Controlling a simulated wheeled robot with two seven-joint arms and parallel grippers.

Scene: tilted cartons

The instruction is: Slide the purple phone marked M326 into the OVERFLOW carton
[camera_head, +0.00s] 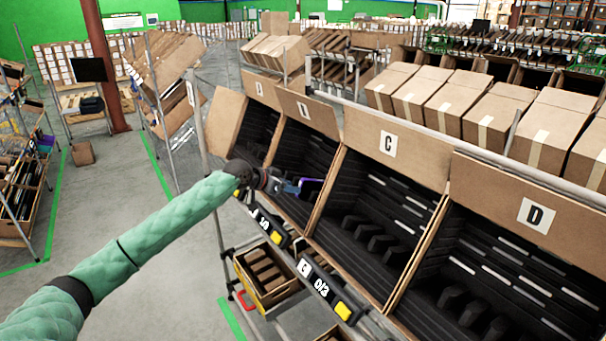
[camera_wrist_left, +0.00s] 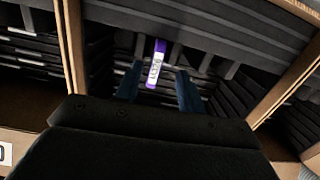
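The purple phone (camera_head: 310,187) is at the mouth of the second carton from the left, beside my left gripper (camera_head: 292,187). In the left wrist view the phone (camera_wrist_left: 156,64) shows as a narrow purple strip with a white label. It lies between the two blue fingers of my left gripper (camera_wrist_left: 159,85), with a visible gap on each side, so the fingers look open. The M326 mark is too small to read. No carton in view shows a readable OVERFLOW sign. My right gripper is not in view.
A rail with tags (camera_head: 322,287) runs along the front. A lower box (camera_head: 268,272) sits beneath.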

